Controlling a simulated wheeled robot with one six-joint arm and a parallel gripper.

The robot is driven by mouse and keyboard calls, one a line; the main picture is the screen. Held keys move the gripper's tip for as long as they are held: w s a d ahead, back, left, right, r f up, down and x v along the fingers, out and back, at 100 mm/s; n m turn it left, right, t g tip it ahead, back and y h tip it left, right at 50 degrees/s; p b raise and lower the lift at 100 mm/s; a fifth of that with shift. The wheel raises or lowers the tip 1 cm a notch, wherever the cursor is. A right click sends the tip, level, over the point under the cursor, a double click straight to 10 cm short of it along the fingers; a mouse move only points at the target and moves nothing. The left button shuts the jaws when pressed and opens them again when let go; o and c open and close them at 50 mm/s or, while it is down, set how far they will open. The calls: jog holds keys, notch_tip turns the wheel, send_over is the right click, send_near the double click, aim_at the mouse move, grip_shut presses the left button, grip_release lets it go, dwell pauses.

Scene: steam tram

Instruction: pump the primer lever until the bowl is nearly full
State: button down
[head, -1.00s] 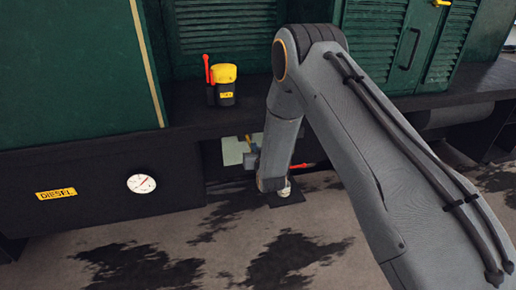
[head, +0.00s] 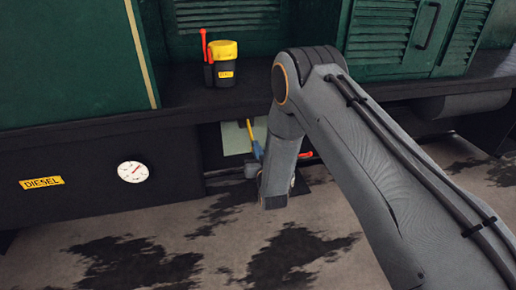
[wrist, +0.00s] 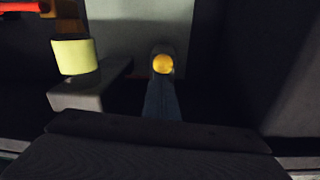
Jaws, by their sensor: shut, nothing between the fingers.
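In the wrist view the primer lever shows as a blue shaft (wrist: 163,101) with a round yellow end (wrist: 163,64), just beyond my gripper (wrist: 160,135). My gripper is the dark shape across the bottom, shut and empty. I cannot tell whether it touches the shaft. In the head view the lever's blue part (head: 257,149) and yellow part (head: 250,128) show left of my wrist, which hides the fingertips. A pale yellow cup-shaped bowl (wrist: 73,57) is upper left in the wrist view; its fill level cannot be read.
A pale panel (head: 236,138) stands behind the lever. A red bar (head: 306,155) is right of my wrist. The dark ledge (head: 100,136) overhangs this recess. A black can with yellow top (head: 223,62) stands on it. A round gauge (head: 132,172) and DIESEL plate (head: 41,183) are left.

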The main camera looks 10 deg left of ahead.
jog(key=shift+s+d+f, duration=0.2)
jog(key=shift+f, duration=0.55)
notch_tip(320, 180, up, 5)
jog(key=p, duration=0.2)
jog(key=f+v, duration=0.1)
jog(key=v, duration=0.8)
jog(key=shift+f+b, duration=0.3)
jog(key=shift+w+d, duration=0.1)
jog(key=shift+w, duration=0.1)
notch_tip(320, 180, up, 11)
jog(key=w+g+p, duration=0.2)
jog(key=g+p, duration=0.1)
jog(key=shift+d+r, duration=0.2)
jog(key=shift+d, duration=0.2)
